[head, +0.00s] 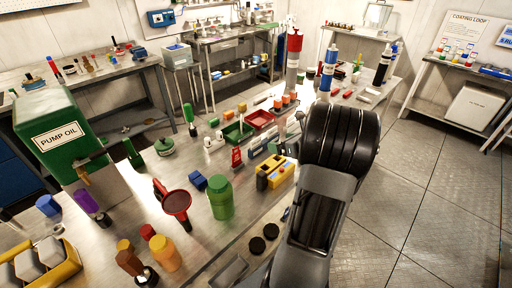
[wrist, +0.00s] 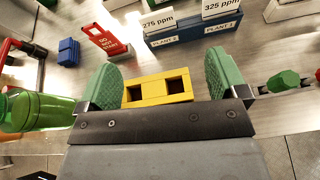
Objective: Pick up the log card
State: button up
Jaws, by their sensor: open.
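I cannot make out a card marked as the log card in either view. Two white cards reading 275 ppm (wrist: 158,22) and 325 ppm (wrist: 221,6) stand at a dark blue holder (wrist: 190,33) at the top of the wrist view. My gripper (wrist: 165,75) is open, its green pads wide apart. A yellow block (wrist: 133,80) with two square holes shows between the pads, and I cannot tell how far below them it is. The block also shows in the head view (head: 283,177).
Beside the cards stands a red tag (wrist: 103,40). A blue block (wrist: 68,51) and a green bottle (wrist: 45,112) are at left. The crowded bench also holds a pump oil tank (head: 60,130), a red funnel (head: 177,203) and trays. The floor (head: 440,160) at right is clear.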

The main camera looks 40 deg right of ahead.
aim_at(257, 139)
jog(key=shift+w+a+r+n, duration=0.1)
jog(key=shift+w+a+n, duration=0.1)
jog(key=shift+n, duration=0.3)
jog(key=shift+a+p+x, duration=0.15)
jog(key=shift+p+x, duration=0.65)
jog(key=shift+x, duration=2.6)
jog(key=shift+a+p+x, duration=0.1)
jog(key=shift+p+x, duration=0.65)
jog(key=shift+x, duration=2.6)
jog(key=shift+c, duration=0.3)
jog(key=c, duration=0.9)
